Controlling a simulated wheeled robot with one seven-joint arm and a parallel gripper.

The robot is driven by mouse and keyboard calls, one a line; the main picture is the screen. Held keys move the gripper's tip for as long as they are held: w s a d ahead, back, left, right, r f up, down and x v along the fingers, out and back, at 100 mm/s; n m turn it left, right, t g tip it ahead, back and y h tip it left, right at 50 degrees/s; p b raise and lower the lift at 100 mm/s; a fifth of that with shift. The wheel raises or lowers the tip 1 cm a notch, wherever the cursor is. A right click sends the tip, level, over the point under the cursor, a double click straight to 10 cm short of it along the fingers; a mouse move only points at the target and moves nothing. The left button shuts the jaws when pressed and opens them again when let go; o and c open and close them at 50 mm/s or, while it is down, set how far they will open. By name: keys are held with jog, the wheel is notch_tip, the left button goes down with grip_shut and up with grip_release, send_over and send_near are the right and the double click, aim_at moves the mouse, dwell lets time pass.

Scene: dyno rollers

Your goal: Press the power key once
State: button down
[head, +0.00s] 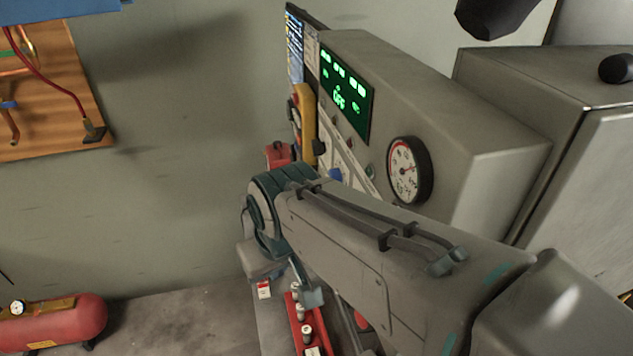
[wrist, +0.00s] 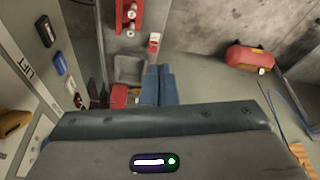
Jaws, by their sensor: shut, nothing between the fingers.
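The grey console's control panel (head: 345,165) faces left in the head view, partly hidden behind my arm. It carries a black key (head: 319,147) and a blue key (head: 335,175). The wrist view shows a black key (wrist: 45,31) and a blue key (wrist: 60,63) beside a "LIFT" label. I cannot tell which key is the power key; no power label is readable. The green display (head: 345,92) reads "OFF". My gripper (head: 311,297) points down in front of the console, apart from the panel. Its blue fingers (wrist: 159,85) are shut and empty.
A round gauge (head: 408,170) sits on the console front. A yellow part (head: 306,125) sticks out by the panel's left edge. A red rack with several fittings (head: 297,322) lies below my gripper. A red tank (head: 65,320) stands on the floor at left; floor between is clear.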

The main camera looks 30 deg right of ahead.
jog(key=w+f+m+t+p, duration=0.1)
jog(key=w+f+m+p, duration=0.15)
jog(key=w+f, duration=1.6)
jog(key=w+d+f+h, duration=0.1)
jog(key=w+d+h, duration=0.3)
jog(key=d+h, duration=0.1)
jog(key=w+d+r+t+h+p, duration=0.1)
jog(key=w+d+r+t+h, duration=0.2)
jog(key=r+h, duration=0.6)
jog(key=shift+w+d+r+t+h, duration=0.4)
jog(key=shift+d+h, duration=0.1)
jog(key=shift+d, duration=0.6)
jog(key=shift+f, duration=0.1)
